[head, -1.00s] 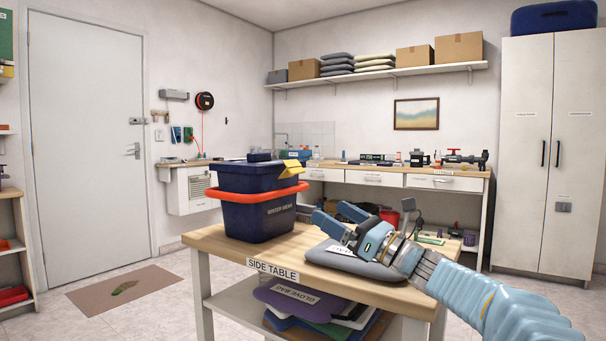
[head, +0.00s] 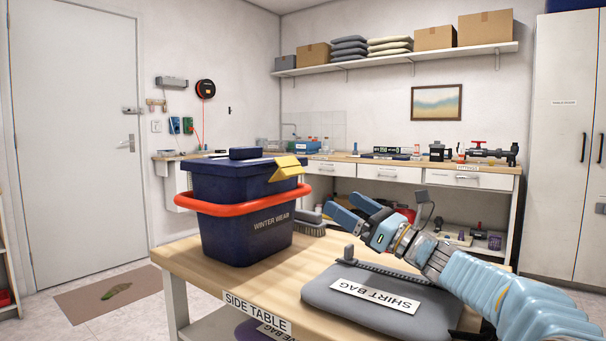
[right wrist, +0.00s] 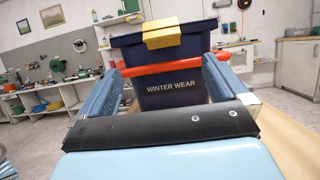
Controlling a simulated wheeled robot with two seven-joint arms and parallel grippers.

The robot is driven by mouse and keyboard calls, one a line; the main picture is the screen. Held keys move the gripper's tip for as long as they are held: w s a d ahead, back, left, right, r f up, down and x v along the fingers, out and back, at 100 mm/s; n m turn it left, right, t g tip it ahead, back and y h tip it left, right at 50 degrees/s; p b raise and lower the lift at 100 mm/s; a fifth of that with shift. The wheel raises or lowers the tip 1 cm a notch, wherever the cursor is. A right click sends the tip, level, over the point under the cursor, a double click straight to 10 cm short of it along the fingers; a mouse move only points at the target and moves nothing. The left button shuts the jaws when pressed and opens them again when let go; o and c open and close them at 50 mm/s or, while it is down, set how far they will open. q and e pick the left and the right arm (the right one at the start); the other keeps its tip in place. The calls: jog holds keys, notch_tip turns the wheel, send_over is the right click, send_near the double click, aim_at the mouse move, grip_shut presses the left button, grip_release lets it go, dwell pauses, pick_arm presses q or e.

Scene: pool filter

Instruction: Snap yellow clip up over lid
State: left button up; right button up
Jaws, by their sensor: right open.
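The navy bin (head: 240,227), labelled WINTER WEAR, stands upright on the side table with a red band around it. Its navy lid (head: 225,167) is on top. The yellow clip (head: 287,169) is at the lid's right edge and juts outward; I cannot tell whether it is latched. In the right wrist view the clip (right wrist: 162,34) sits at the top middle of the bin's labelled side. My right gripper (head: 348,207) is open and empty, right of the bin and apart from it. In the right wrist view its fingers frame the bin. My left gripper is not in view.
A grey shirt bag (head: 345,305) lies on the side table (head: 190,258) below my right arm. A brush (head: 310,226) lies behind the bin's right side. The tabletop between bin and bag is clear. A workbench (head: 450,179) runs along the back wall.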

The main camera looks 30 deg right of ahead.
jog(key=shift+w, duration=0.2)
jog(key=shift+w+r, duration=0.2)
jog(key=shift+w, duration=0.1)
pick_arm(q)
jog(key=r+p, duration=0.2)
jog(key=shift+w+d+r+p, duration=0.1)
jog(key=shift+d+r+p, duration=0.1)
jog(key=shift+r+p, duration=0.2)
pick_arm(e)
send_near(287, 159)
jog(key=w, duration=0.1)
jog(key=w+a, duration=0.1)
jog(key=w, duration=0.1)
jog(key=w+a, duration=0.1)
jog(key=w, duration=0.1)
jog(key=shift+w+a+r, duration=0.15)
jog(key=shift+r, duration=0.1)
